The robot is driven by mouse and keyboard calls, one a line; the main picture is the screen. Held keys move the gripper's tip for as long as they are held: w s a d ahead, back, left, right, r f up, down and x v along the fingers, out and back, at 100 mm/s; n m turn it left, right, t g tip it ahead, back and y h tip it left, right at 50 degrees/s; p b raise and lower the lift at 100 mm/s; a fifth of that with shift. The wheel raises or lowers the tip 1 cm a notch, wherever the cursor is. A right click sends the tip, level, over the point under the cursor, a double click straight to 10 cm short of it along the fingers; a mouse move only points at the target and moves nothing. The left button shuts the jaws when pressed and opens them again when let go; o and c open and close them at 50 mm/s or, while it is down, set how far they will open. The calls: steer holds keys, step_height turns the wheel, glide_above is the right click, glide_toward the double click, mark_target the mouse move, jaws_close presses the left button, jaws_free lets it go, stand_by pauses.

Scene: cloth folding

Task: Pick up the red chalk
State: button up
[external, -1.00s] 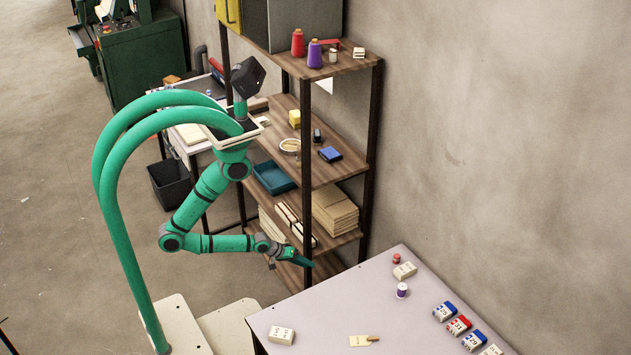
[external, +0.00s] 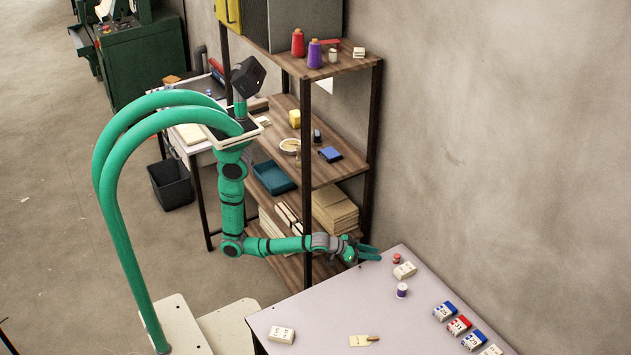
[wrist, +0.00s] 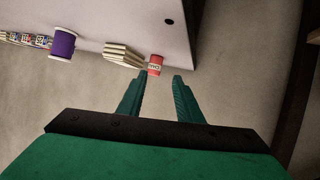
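The red chalk (external: 396,258) is a small red cylinder on the table near its far edge, beside a cream block. In the wrist view the red chalk (wrist: 155,65) carries a pale label and appears just beyond the fingertips, nearly between them. My gripper (external: 376,254) is at the table's far left edge, just left of the chalk and apart from it. In the wrist view my gripper (wrist: 158,76) has its two green fingers spread, with nothing between them.
The cream block (external: 404,271) lies right beside the chalk, and a purple thread spool (external: 402,290) stands nearer. Several small boxes (external: 459,326) line the table's right side. A shelf unit (external: 372,150) stands behind my arm. The table's middle (external: 350,305) is clear.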

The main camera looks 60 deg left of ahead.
mark_target(397, 257)
steer(key=shift+w+d+r+m+t, duration=0.35)
steer(key=shift+d+r+m, duration=0.25)
steer(key=shift+d, duration=0.15)
steer(key=x, duration=1)
steer(key=shift+w+f, duration=0.1)
steer(key=shift+f, duration=0.25)
jaws_close()
